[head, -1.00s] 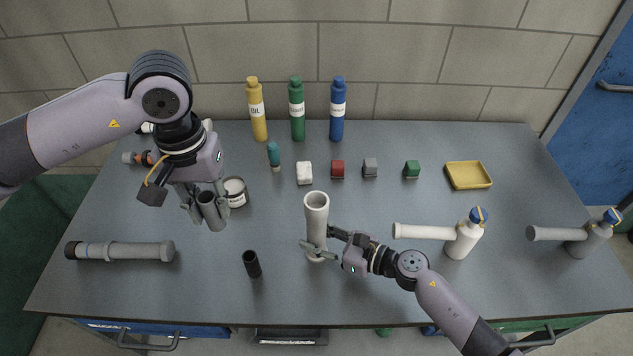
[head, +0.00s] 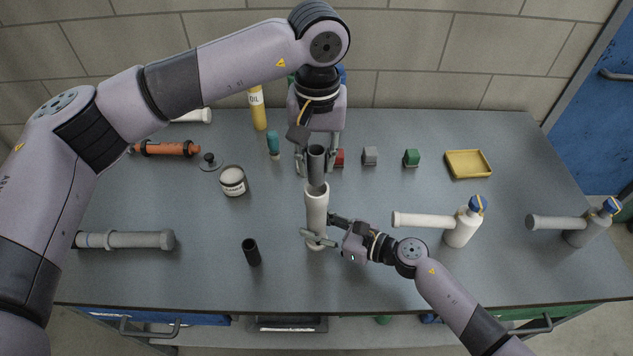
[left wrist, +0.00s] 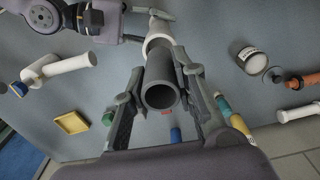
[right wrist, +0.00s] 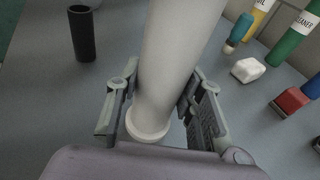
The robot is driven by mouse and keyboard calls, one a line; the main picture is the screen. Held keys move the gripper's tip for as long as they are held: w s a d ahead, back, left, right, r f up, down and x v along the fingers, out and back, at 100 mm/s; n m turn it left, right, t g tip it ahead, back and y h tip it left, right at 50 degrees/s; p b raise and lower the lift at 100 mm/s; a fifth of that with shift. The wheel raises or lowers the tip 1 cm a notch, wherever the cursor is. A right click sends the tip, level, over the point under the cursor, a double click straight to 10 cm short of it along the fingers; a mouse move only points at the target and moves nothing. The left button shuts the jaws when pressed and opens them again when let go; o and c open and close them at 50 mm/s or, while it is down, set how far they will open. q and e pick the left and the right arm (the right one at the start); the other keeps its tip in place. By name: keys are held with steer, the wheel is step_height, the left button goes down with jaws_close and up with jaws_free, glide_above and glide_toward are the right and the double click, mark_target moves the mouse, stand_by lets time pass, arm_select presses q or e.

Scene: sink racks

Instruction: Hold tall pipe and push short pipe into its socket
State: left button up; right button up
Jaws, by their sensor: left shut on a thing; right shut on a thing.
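The tall pipe (head: 317,213) is off-white and stands upright on the table, its wider socket at the top. My right gripper (head: 322,232) is shut around its lower part, just above the foot; the right wrist view also shows the tall pipe (right wrist: 172,65) between the fingers. The short pipe (head: 316,168) is dark grey, hollow and upright. My left gripper (head: 315,158) is shut on it, directly above the tall pipe. The short pipe's lower end meets the socket mouth in the head view; I cannot tell if it has entered. The left wrist view looks into the short pipe's open top (left wrist: 161,94).
A black tube (head: 251,252) stands left of the tall pipe. A labelled tin (head: 233,181) is behind it. White (head: 460,226) and grey (head: 587,243) fittings stand at right. A grey pipe (head: 127,240) lies at left. My left arm hides part of the back.

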mark_target(317, 185)
arm_select(q)
step_height(317, 185, down, 6)
steer(key=shift+r, duration=0.2)
steer(key=shift+s+a+f, duration=0.2)
steer(key=shift+f, duration=0.55)
arm_select(e)
steer(key=shift+s+a+r, duration=0.1)
steer(key=shift+s+a, duration=0.1)
steer(key=shift+s, duration=0.05)
arm_select(q)
steer(key=o, duration=0.7)
steer(key=shift+c, duration=0.2)
steer(key=o, duration=0.3)
steer(key=shift+w+d+f, duration=0.1)
steer(key=shift+d, duration=0.1)
steer(key=shift+o, duration=0.2)
arm_select(e)
steer(key=shift+d, duration=0.1)
arm_select(q)
steer(key=shift+r, duration=0.2)
